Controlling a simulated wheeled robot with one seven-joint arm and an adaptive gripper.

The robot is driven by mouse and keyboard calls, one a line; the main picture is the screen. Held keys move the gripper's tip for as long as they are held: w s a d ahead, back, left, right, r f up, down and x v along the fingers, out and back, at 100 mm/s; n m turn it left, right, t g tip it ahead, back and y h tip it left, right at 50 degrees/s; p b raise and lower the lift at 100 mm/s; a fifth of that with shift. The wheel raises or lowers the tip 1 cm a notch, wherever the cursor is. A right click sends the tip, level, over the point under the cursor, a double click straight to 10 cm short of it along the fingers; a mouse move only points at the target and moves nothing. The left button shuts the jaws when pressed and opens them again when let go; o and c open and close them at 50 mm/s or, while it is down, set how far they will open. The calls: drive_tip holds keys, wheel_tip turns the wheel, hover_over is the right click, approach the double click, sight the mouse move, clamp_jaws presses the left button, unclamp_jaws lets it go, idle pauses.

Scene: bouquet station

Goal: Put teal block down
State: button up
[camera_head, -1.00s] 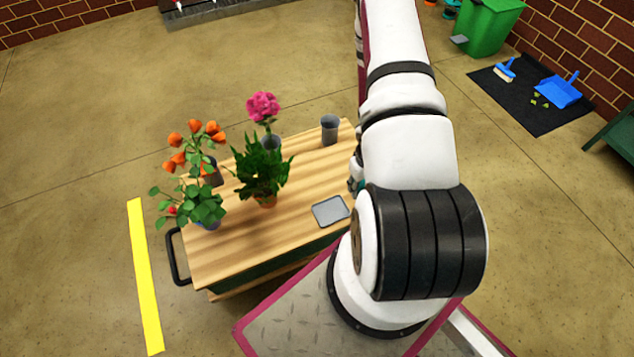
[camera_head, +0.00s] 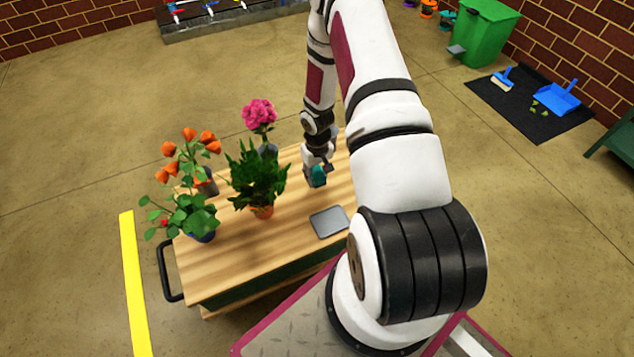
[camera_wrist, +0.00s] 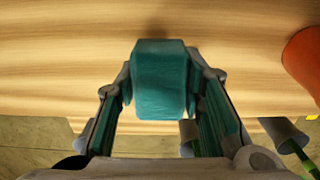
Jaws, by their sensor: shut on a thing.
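The teal block (camera_head: 316,177) is over the wooden cart top (camera_head: 235,254), to the right of the green fern. My gripper (camera_head: 318,168) reaches down from above and is shut on it. In the wrist view the teal block (camera_wrist: 159,75) sits between the two fingertips of my gripper (camera_wrist: 160,95), with wood grain behind it. I cannot tell whether its underside touches the wood.
A grey square tray (camera_head: 329,222) lies nearer the front. A potted fern (camera_head: 259,178), an orange-flowered plant (camera_head: 190,145), a red-budded plant (camera_head: 185,214) and a pink flower (camera_head: 258,113) stand to the left. Bare wood surrounds the block.

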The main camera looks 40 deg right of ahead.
drive_tip(key=shift+f+b, duration=0.8)
drive_tip(key=shift+f, duration=0.9)
drive_tip(key=shift+f, duration=0.1)
drive_tip(key=o, duration=1.1)
